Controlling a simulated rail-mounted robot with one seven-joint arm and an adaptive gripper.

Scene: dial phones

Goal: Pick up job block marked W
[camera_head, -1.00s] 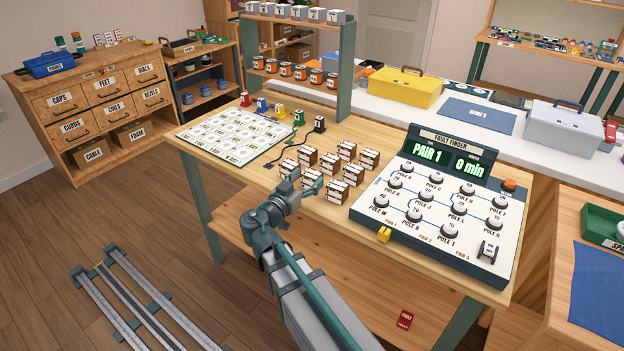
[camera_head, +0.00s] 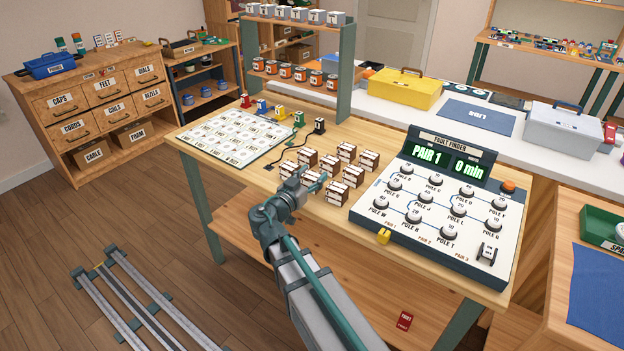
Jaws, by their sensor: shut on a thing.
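Several small brown-and-white job blocks (camera_head: 353,176) stand in a cluster on the wooden bench (camera_head: 222,185). Their letters are too small to read here, so I cannot tell which one is marked W. My gripper (camera_head: 318,183) is at the front left of the cluster, shut on a job block at its fingertips. The gripper partly hides that block, and I cannot tell whether it is clear of the bench. Other blocks stand close by, one to the left (camera_head: 289,170) and one to the right (camera_head: 337,194).
A white card with round marks (camera_head: 232,138) lies at left. A shelf post (camera_head: 345,75) rises at the back.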

